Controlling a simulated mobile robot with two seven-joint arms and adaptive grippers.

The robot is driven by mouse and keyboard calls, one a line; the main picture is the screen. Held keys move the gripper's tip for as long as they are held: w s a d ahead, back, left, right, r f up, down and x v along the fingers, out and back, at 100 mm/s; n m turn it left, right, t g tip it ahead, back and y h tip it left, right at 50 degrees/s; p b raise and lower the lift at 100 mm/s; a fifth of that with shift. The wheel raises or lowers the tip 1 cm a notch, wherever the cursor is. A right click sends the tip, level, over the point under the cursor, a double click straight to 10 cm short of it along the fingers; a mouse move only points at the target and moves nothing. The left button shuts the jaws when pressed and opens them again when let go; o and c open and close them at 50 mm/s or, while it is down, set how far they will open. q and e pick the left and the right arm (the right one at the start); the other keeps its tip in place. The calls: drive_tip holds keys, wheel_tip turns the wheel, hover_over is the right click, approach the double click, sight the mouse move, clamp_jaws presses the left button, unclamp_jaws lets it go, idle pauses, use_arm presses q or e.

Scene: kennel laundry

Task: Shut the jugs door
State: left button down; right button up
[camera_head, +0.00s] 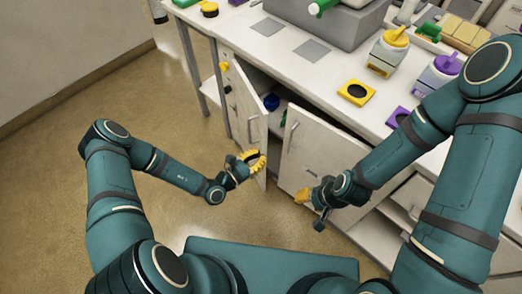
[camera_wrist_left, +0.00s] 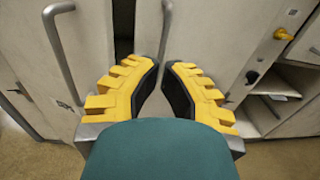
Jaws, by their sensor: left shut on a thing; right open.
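The left cabinet door (camera_head: 247,100) stands swung open, and a dark opening shows beside it. Its grey bar handle (camera_head: 252,130) runs down the door front. My left gripper (camera_head: 257,160) is at this door's free edge, shut on the handle. In the left wrist view a bar handle (camera_wrist_left: 165,30) runs down between the yellow fingers (camera_wrist_left: 161,85); the grip itself is partly hidden. The right cabinet door (camera_head: 322,150) also looks ajar. My right gripper (camera_head: 305,196) is open and empty in front of it. A blue item (camera_head: 271,102) shows inside the cabinet.
My right arm covers the cabinet's right part. The floor (camera_head: 150,105) on the left is clear.

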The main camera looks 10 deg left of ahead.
use_arm(q)
drive_tip(key=b+x, duration=0.2)
drive_tip(key=x, duration=1)
use_arm(e)
drive_tip(key=f, duration=0.2)
drive_tip(key=shift+w+f, duration=0.3)
drive_tip(key=shift+f, duration=0.1)
